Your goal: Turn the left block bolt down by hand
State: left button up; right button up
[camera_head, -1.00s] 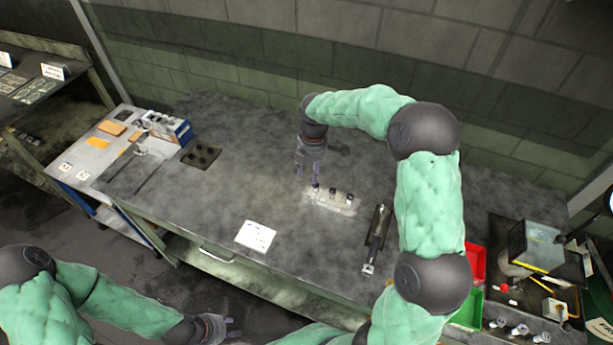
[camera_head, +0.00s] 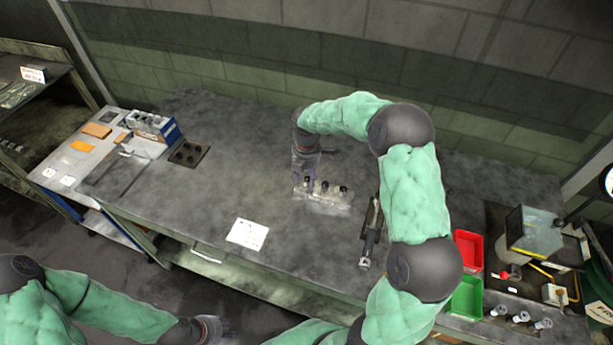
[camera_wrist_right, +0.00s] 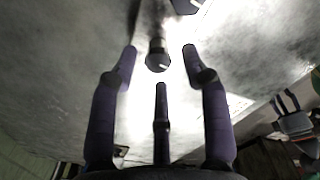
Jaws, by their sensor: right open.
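The pale block (camera_head: 330,201) lies on the workbench in the head view, with three dark-headed bolts standing in a row. The left bolt (camera_head: 307,184) is under my right gripper (camera_head: 304,176); the middle bolt (camera_head: 325,187) and right bolt (camera_head: 343,190) stand free. In the wrist view, my right gripper (camera_wrist_right: 160,66) is open, its three dark fingers spread around a dark bolt head (camera_wrist_right: 158,62), with gaps visible. The block there is washed out by glare. My left gripper (camera_head: 213,328) is low in the head view, away from the block; its fingers are unclear.
A dark wrench-like tool (camera_head: 370,236) lies right of the block, close to my right arm. A white sheet (camera_head: 247,234) lies at front left. A dark plate with holes (camera_head: 188,153) is further left. Red (camera_head: 468,250) and green (camera_head: 467,297) bins stand at right. The bench behind is clear.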

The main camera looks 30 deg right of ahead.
jog(key=shift+f, duration=0.15)
grip_shut()
jog(key=shift+m, duration=0.3)
